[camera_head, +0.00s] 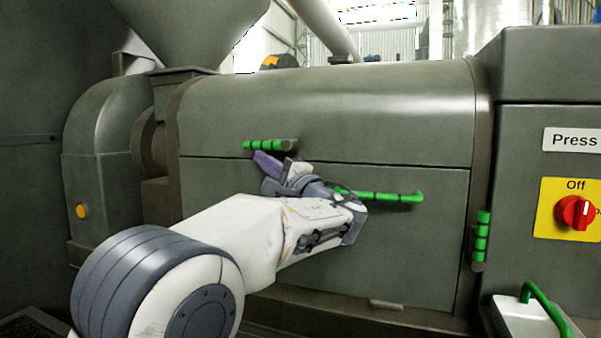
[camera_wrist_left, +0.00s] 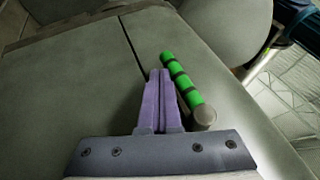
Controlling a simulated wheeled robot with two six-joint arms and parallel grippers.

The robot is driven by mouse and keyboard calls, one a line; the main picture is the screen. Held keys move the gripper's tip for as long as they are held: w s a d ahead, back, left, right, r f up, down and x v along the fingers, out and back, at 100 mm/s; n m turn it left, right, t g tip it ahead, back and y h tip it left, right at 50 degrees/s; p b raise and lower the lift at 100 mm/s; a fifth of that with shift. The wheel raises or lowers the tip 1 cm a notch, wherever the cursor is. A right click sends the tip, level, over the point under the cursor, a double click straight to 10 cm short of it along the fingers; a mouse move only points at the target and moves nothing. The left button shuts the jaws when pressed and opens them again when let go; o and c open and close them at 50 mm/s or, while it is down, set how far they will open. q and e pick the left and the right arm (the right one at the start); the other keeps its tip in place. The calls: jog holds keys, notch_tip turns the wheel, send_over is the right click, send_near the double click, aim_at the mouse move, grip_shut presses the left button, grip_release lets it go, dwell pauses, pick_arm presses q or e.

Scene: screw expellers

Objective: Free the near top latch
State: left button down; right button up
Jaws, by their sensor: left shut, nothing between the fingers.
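A green-banded top latch (camera_head: 262,145) lies level on the grey machine casing, just above the seam, with a round grey pivot at its right end. In the left wrist view the latch (camera_wrist_left: 183,83) is right beside the fingers, with its pivot toward the wrist. My left gripper (camera_head: 265,160) has purple fingers that are shut and empty. They are just below the latch in the head view and left of it in the wrist view (camera_wrist_left: 158,80). I cannot tell whether they touch it. My right gripper is not in view.
A green bar handle (camera_head: 395,198) is on the front panel (camera_head: 410,250), partly behind my left arm. A second green latch (camera_head: 482,232) stands upright at the casing's right edge. A hopper (camera_head: 190,30) rises at upper left. A red switch (camera_head: 574,212) is at right.

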pick_arm(q)
jog(key=shift+f, duration=0.1)
jog(key=s+d+f+b, duration=0.5)
jog(key=s+f+b, duration=0.1)
jog(key=s+f, duration=0.1)
jog(key=shift+s+d+f, duration=0.25)
jog(key=shift+s+d, duration=0.05)
jog(key=shift+s, duration=0.15)
dwell(0.4)
